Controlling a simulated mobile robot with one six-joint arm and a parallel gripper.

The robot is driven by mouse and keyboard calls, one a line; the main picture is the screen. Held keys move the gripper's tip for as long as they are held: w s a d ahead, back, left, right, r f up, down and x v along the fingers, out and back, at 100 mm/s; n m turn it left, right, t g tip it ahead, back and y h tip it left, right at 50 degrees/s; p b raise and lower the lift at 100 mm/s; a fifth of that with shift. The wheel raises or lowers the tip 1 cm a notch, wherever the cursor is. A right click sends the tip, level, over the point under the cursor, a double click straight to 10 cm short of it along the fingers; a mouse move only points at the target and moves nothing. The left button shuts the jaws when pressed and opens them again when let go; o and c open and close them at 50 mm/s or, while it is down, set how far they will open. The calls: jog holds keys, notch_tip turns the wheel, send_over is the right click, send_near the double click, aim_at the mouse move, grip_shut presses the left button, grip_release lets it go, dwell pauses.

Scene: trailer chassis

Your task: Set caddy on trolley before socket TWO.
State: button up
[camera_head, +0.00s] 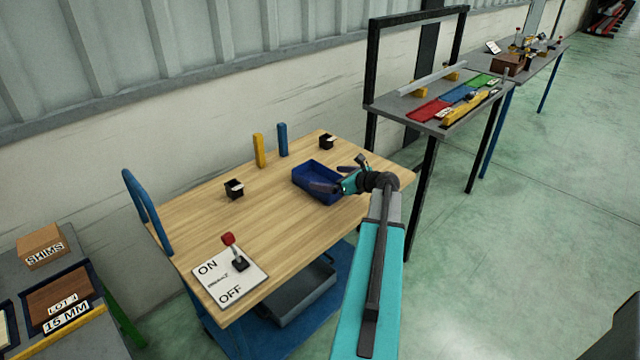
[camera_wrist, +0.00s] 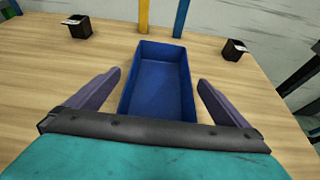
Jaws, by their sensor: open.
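The caddy appears to be the empty dark blue open box (camera_head: 318,172) on the wooden top of the trolley (camera_head: 270,215), near its right end. In the wrist view the box (camera_wrist: 160,90) lies between the two spread fingers of my gripper (camera_wrist: 158,82), with a gap on each side. My gripper (camera_head: 336,180) is open and holds nothing. Two small black sockets stand on the trolley, one left (camera_head: 234,189) and one farther right (camera_head: 327,142). They also show at left (camera_wrist: 76,27) and right (camera_wrist: 235,50) in the wrist view. Their labels are unreadable.
A yellow post (camera_head: 259,151) and a blue post (camera_head: 282,140) stand along the trolley's back edge. An ON/OFF lever plate (camera_head: 230,276) lies at the front left corner. A grey bench with coloured trays (camera_head: 430,110) stands behind right. The middle of the trolley top is clear.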

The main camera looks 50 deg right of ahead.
aim_at(320, 176)
jog(key=shift+w+f, duration=0.15)
jog(key=shift+w, duration=0.2)
jog(key=shift+p+x, duration=0.85)
jog(key=shift+x, duration=1.8)
jog(key=c, duration=1.2)
